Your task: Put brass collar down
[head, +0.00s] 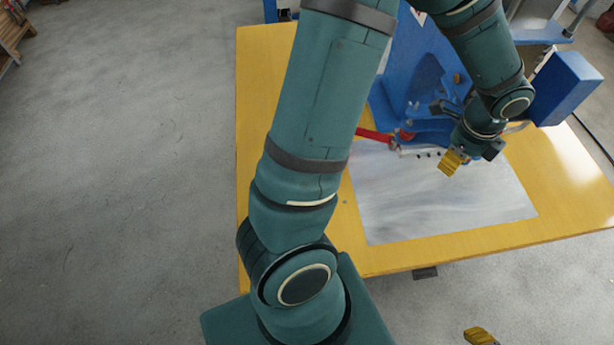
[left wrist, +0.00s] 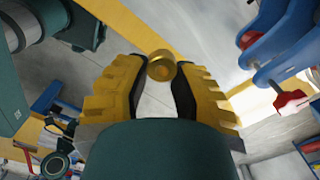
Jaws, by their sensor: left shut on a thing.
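The brass collar (left wrist: 161,66) is a small round gold-coloured piece between the fingertips of my left gripper (left wrist: 160,78) in the left wrist view. My left gripper is shut on it. In the head view my left gripper (head: 450,163), with yellow fingers, is over the grey metal sheet (head: 400,210) on the yellow table; its height above the sheet is hard to tell. The collar is not clearly made out there. Of my right gripper (head: 480,336), only a yellow finger part shows at the bottom edge, away from the table.
A blue machine (head: 410,60) with a red handle (head: 375,135) stands at the back of the yellow table (head: 262,110), close to my left gripper. A blue box (head: 567,88) is to its right. The sheet's front part is bare. Grey floor lies left of the table.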

